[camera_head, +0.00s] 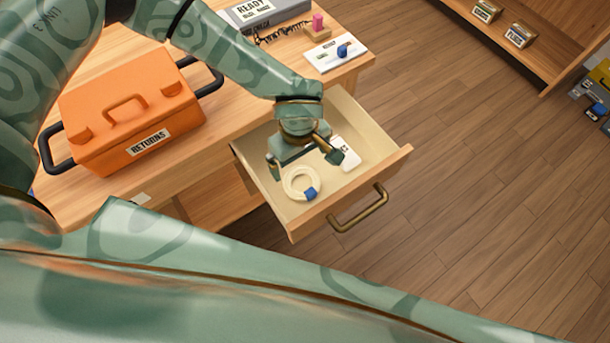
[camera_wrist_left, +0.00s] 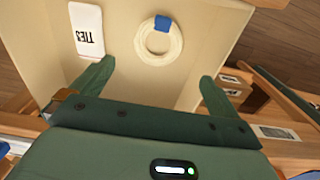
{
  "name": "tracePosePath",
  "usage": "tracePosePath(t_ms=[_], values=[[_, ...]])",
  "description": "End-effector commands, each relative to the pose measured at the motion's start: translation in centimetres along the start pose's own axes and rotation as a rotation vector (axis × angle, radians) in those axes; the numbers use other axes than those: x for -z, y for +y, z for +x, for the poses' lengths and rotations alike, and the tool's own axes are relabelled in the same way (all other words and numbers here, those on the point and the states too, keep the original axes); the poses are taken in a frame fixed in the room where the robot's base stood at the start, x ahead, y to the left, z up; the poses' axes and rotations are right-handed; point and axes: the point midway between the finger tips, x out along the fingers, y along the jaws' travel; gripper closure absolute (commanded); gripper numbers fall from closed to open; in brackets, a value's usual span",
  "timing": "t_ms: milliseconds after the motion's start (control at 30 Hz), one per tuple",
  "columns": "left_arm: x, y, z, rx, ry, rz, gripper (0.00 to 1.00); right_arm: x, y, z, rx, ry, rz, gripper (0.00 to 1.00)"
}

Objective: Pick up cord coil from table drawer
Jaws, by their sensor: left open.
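The cord coil (camera_head: 301,184) is a cream ring with a blue band, lying flat on the bottom of the open table drawer (camera_head: 376,148). In the left wrist view the coil (camera_wrist_left: 159,42) lies ahead of the fingertips, roughly centred between them. My left gripper (camera_head: 305,159) is over the drawer, with its fingers spread and nothing between them. It also shows in the left wrist view (camera_wrist_left: 155,80). A gap in the picture separates the fingers from the coil. My right gripper is not in view.
A white card marked TIES (camera_wrist_left: 86,30) lies in the drawer beside the coil. The drawer front has a brass handle (camera_head: 358,210). An orange RETURNS box (camera_head: 130,115) stands on the table (camera_head: 75,190).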

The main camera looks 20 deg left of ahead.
Motion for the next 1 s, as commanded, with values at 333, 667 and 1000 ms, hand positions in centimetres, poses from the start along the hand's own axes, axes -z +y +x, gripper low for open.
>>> tracePosePath(t_ms=[333,667,1000], values=[[0.0,0.0,6.1,0.002,-0.001,0.0,0.0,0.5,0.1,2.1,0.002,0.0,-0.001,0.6],[0.0,0.3,10.3,0.005,-0.002,0.0,0.0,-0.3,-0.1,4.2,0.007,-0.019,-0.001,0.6],[0.1,0.4,11.2,0.0,0.0,-0.001,0.06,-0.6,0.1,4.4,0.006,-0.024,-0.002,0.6]])
